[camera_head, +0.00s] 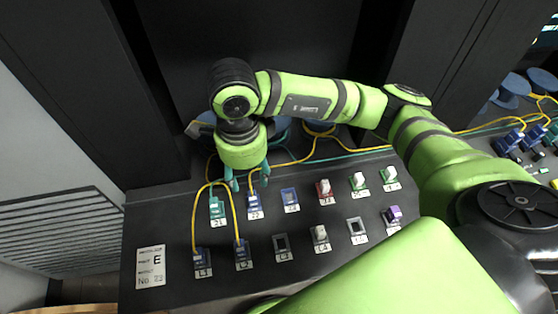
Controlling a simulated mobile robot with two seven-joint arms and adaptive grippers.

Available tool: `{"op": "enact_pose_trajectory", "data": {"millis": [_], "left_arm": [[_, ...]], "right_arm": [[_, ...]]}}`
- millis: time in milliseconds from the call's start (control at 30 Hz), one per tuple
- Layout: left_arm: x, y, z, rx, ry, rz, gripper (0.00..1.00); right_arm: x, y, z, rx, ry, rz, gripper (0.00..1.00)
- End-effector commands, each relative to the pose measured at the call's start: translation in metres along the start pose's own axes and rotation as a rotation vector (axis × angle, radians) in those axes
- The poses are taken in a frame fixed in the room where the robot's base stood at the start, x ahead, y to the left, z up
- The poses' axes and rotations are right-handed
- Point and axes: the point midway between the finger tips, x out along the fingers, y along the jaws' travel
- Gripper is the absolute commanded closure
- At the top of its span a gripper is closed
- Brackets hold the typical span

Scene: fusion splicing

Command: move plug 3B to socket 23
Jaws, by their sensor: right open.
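My right gripper (248,182) is open and points down just above the back row of the panel. Its fingertips are near a blue plug (254,203) with a dark blue body, and no plug shows between them. A teal plug (217,208) sits to the left, in the first place of that row. The labels are too small to read surely, so I cannot tell which plug is 3B or which socket is 23. My left gripper is not in view.
Two blue plugs with yellow cables (202,258) (242,250) stand in the front row. Yellow and teal cables loop behind the gripper.

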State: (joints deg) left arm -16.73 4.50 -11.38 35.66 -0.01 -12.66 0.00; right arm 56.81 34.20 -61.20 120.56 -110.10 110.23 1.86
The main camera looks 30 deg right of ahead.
Motion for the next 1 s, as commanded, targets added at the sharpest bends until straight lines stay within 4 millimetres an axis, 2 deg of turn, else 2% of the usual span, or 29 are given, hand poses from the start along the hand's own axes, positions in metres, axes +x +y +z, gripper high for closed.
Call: {"op": "enact_pose_trajectory", "data": {"millis": [300, 533, 867, 1000], "left_arm": [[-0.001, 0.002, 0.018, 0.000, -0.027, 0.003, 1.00], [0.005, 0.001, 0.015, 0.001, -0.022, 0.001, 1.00], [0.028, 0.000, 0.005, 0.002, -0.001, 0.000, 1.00], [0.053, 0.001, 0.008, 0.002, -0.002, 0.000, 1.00]], "right_arm": [[0.001, 0.000, 0.000, 0.000, 0.000, 0.001, 0.49], [0.011, 0.001, 0.000, -0.001, -0.001, 0.002, 0.49], [0.054, 0.001, 0.000, 0.001, 0.000, 0.004, 0.49], [0.075, 0.000, 0.000, 0.000, -0.001, 0.000, 0.49]]}}
